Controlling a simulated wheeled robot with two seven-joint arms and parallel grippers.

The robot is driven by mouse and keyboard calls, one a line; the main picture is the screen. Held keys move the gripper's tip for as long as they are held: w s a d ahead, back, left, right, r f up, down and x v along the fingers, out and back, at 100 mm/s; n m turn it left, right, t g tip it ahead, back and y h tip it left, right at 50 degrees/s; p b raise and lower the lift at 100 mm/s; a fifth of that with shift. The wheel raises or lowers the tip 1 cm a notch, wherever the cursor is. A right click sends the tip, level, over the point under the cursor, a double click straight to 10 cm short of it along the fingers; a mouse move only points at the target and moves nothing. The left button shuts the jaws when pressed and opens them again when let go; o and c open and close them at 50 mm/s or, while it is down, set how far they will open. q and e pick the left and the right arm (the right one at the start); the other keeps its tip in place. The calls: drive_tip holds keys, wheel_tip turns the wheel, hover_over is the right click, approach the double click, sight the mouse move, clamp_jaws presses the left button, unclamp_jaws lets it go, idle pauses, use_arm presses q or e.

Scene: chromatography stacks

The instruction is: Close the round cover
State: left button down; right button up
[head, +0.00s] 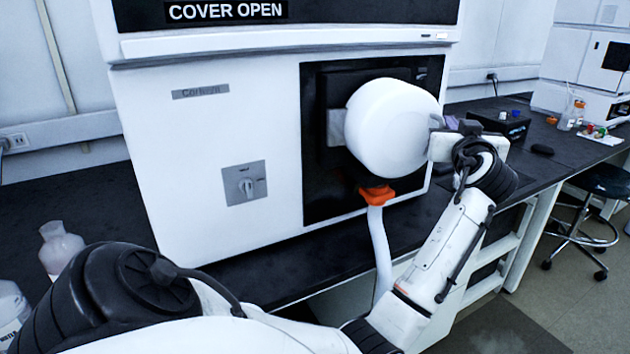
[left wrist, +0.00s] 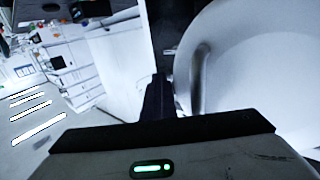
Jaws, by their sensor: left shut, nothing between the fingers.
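The round white cover (head: 385,125) stands out from the dark square recess (head: 318,190) on the front of the white instrument. The display above reads "COVER OPEN". My left gripper (head: 440,126) is at the cover's right edge, its fingertips partly hidden there. In the left wrist view, the cover (left wrist: 270,65) fills the right side, with a curved lip. The dark fingers (left wrist: 157,98) are shut with nothing between them, just beside the cover; I cannot tell whether they touch it. My right gripper is in neither view.
An orange clamp (head: 376,194) with a white hose hangs below the cover. A knob (head: 246,185) is on the panel's left. A black box (head: 498,122) and small bottles stand on the bench at right. Bottles (head: 60,245) stand at lower left. A stool (head: 590,200) is at right.

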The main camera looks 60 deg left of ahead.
use_arm(q)
drive_tip(key=shift+s+a+g, duration=0.1)
drive_tip(key=shift+a+g, duration=0.2)
drive_tip(key=shift+a, duration=0.1)
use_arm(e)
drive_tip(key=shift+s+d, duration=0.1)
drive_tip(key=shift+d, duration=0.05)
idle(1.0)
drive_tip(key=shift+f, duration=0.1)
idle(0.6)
use_arm(q)
drive_tip(key=s+d+f+n+g+y+p, duration=0.1)
drive_tip(key=s+d+n+g, duration=0.2)
drive_tip(key=d, duration=0.7)
drive_tip(key=s+d+f+n+g+y+p, duration=0.1)
drive_tip(key=s+d+g+y+p, duration=0.1)
drive_tip(key=s+d, duration=0.6)
drive_tip(key=w+p+x, duration=0.2)
drive_tip(key=x, duration=1)
drive_tip(key=shift+w+f+p, duration=0.2)
drive_tip(key=shift+w+p, duration=0.15)
drive_tip(key=shift+w, duration=0.15)
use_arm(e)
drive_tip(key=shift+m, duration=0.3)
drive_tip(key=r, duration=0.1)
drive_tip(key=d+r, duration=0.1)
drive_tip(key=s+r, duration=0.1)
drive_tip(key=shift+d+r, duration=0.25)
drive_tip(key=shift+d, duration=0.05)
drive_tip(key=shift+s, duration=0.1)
